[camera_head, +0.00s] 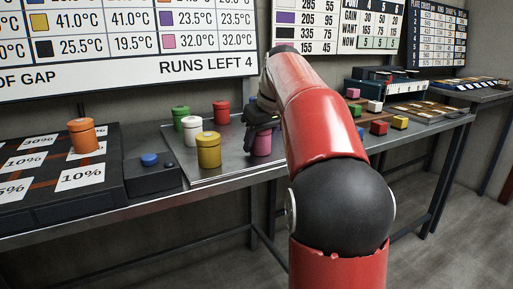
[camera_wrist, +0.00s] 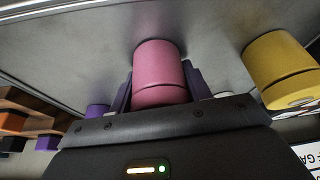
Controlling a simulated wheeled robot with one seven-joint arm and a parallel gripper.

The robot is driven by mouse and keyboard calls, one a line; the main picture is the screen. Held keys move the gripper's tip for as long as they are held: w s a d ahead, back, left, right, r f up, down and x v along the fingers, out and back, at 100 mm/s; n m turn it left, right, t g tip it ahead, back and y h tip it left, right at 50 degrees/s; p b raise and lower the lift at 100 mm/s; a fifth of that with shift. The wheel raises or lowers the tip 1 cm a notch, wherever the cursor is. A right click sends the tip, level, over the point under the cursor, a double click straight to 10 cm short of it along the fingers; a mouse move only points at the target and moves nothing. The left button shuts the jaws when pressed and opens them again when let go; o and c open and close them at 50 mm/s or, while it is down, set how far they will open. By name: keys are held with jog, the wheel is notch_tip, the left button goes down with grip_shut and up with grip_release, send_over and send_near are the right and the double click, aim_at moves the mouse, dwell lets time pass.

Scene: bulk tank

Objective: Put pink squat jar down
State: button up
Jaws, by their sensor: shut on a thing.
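The pink squat jar (camera_wrist: 160,72) is between the two fingers of my gripper (camera_wrist: 158,90) in the wrist view. My gripper is shut on it. In the head view the pink jar (camera_head: 262,145) shows low under my gripper (camera_head: 262,118), at the right part of a metal tray (camera_head: 215,169). Its base looks close to the tray, but I cannot tell whether it touches. My red arm hides part of the area to the right.
A yellow jar (camera_head: 208,150) stands left of the pink jar, with white (camera_head: 191,130), green (camera_head: 181,118) and red (camera_head: 221,112) jars behind. An orange jar (camera_head: 83,135) is on the dark percent board. A blue button box (camera_head: 150,160) lies left of the tray. Coloured blocks (camera_head: 379,128) lie right.

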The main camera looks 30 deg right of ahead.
jog(key=shift+r, duration=0.15)
jog(key=o, duration=1.1)
jog(key=shift+f, duration=0.2)
jog(key=shift+c, duration=0.2)
jog(key=shift+r, duration=0.1)
jog(key=p+v, duration=0.3)
jog(key=v, duration=0.9)
jog(key=shift+r, duration=0.1)
